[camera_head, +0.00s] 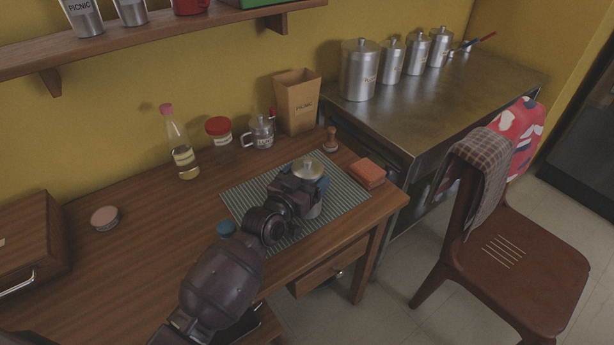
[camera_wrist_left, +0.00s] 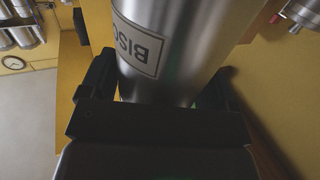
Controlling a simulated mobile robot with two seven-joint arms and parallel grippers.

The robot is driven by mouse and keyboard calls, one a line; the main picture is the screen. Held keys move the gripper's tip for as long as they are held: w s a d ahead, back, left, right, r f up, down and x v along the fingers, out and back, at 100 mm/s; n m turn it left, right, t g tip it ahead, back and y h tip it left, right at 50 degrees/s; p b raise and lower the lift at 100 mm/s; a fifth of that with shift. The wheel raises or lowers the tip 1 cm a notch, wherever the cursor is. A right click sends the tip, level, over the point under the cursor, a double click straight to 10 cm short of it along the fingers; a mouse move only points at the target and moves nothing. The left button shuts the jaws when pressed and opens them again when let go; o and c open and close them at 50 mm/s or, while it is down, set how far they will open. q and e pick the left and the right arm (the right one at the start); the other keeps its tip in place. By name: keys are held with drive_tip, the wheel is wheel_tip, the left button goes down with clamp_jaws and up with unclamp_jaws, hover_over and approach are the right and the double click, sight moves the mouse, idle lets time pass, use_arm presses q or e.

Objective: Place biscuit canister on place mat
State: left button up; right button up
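The biscuit canister is a steel cylinder with a knobbed lid (camera_head: 308,166), and it stands upright over the striped green-grey place mat (camera_head: 240,200) on the wooden desk. My left gripper (camera_head: 300,186) has its fingers on both sides of the canister and appears shut on it. In the left wrist view the canister's steel wall (camera_wrist_left: 190,50), with an upside-down label starting "BISC", fills the space between the fingers of my gripper (camera_wrist_left: 160,95). The canister's base is mostly hidden by my arm, so I cannot tell whether it touches the mat. My right gripper is not in view.
A red-brown block (camera_head: 367,173) and a wooden stamp-like object (camera_head: 331,140) are near the mat's right side. A paper bin (camera_head: 297,102), glass teapot (camera_head: 261,132), red-lidded jar (camera_head: 218,131) and bottle (camera_head: 180,150) stand behind. Several canisters stand on the steel counter (camera_head: 430,95).

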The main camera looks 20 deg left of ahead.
use_arm(q)
drive_tip(key=shift+o, duration=0.9)
drive_tip(key=shift+r, duration=0.2)
drive_tip(key=p+v, duration=0.1)
drive_tip(key=v, duration=1.1)
